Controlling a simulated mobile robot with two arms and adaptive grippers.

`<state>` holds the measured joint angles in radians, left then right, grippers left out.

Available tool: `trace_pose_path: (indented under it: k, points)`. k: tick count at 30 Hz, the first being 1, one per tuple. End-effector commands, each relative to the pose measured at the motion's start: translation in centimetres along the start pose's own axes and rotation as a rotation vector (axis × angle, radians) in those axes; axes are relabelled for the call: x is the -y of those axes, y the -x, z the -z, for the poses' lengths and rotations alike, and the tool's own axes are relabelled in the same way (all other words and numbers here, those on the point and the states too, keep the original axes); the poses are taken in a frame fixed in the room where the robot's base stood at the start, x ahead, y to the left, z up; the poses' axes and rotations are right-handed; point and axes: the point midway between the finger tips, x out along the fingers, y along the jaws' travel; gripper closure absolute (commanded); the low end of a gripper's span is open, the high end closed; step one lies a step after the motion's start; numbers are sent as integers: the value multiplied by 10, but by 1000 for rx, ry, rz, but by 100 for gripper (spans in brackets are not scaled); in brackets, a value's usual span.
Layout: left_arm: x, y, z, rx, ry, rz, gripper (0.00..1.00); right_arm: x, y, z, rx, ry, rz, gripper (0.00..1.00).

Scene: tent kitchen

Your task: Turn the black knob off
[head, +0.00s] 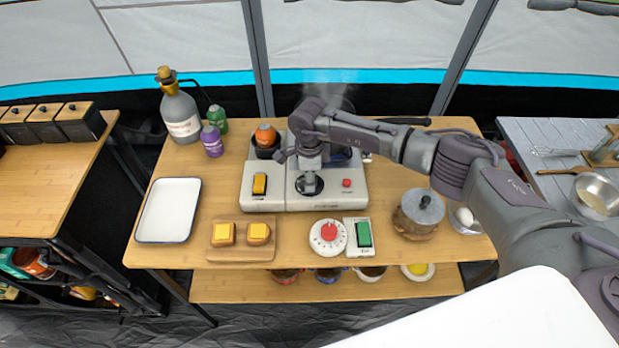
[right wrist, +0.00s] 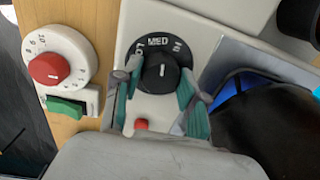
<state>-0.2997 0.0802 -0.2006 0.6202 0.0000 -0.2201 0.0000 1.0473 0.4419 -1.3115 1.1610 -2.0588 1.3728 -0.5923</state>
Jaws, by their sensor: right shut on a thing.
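The black knob (right wrist: 161,73) sits on a black dial marked with MED and HI, on the front of a white stove (head: 265,201). Its white mark points near MED. In the head view the knob is mostly hidden under my right gripper (head: 310,172); part of the black dial (head: 300,188) shows. In the right wrist view the teal-padded fingers of my right gripper (right wrist: 159,79) are shut on the knob from both sides. A blue glow (right wrist: 236,84) shows beside a dark pan (right wrist: 275,125) on the stove. My left gripper is out of view.
A small red button (head: 346,183) is right of the dial. A white timer with a red knob (head: 328,232), a green switch (head: 364,234), a toast board (head: 240,252) and a pot (head: 420,222) stand near the front. A white tray (head: 168,236) lies at left.

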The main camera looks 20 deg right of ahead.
Motion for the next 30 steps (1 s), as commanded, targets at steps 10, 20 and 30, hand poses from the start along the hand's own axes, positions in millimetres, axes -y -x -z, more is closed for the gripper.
trace_pose_path:
  k: [10,20,30]
  points:
    - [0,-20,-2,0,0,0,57,1,-2,-1,-16,-311,3,93]
    - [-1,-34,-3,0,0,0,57,1,-1,-1,-34,-625,2,93]
    - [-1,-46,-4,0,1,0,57,2,-1,-1,-52,-947,2,93]
